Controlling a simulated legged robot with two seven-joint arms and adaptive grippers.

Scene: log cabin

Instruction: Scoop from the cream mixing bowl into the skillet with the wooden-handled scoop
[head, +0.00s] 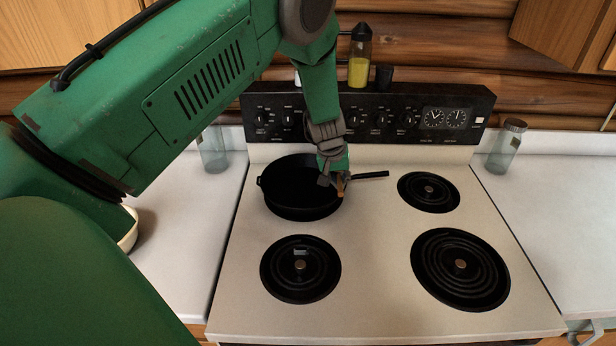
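The black skillet (287,190) sits on the back left burner of the stove, its handle pointing right. My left gripper (338,182) is over the skillet's right side, near where its handle starts. It appears shut on the wooden-handled scoop (341,187), of which only a small brown piece of handle shows. The scoop's head is hidden, and I cannot tell whether it holds anything. The cream mixing bowl (129,231) stands on the left counter, mostly hidden behind my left arm; only its right rim and side show. My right gripper is not in view.
The pale stove top (375,255) has bare burners at front left (300,270), front right (461,268) and back right (429,190). Glass jars stand on the left counter (213,150) and right counter (506,147). A yellow-filled bottle (359,68) stands on the stove's back panel.

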